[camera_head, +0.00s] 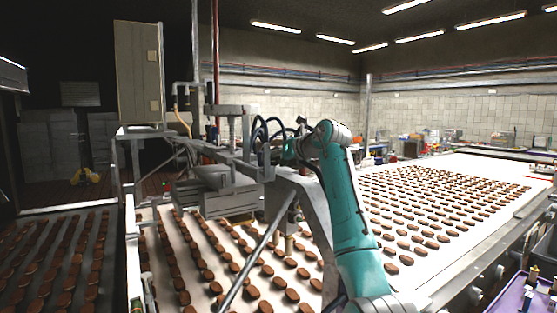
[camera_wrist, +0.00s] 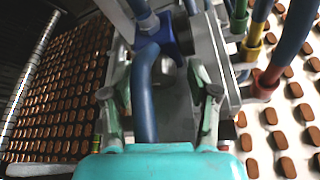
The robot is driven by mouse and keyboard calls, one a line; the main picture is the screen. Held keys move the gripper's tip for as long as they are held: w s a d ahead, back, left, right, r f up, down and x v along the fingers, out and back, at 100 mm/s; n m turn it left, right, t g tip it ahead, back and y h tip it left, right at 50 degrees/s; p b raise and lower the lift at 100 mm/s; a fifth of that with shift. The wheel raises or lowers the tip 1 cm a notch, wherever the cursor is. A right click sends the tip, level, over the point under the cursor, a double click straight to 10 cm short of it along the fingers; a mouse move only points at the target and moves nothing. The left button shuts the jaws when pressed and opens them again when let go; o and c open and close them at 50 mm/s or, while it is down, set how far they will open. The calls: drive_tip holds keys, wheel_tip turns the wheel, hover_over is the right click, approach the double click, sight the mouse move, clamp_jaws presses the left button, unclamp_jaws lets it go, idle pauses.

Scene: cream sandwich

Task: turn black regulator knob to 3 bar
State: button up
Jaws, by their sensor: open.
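I cannot clearly make out the black regulator knob or any pressure scale in either view. In the wrist view, my gripper (camera_wrist: 160,80) is open, with one finger on each side of a thick blue hose (camera_wrist: 145,95) and a grey metal part (camera_wrist: 170,72) behind it. I cannot tell whether the fingers touch anything. A dark blue fitting (camera_wrist: 160,35) sits just beyond the fingers. In the head view, my gripper is largely hidden behind my teal wrist, beside black hoses (camera_head: 262,130) and small dark parts (camera_head: 302,123) on the machine.
Yellow (camera_wrist: 251,52) and red (camera_wrist: 264,82) fittings with blue hoses stand close to the right of my gripper. A grey machine frame (camera_head: 235,150) spans the white conveyor (camera_head: 455,180), which carries rows of brown biscuits. A tall cabinet (camera_head: 138,72) stands at the left.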

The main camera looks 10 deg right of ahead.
drive_tip(key=v, duration=1.2)
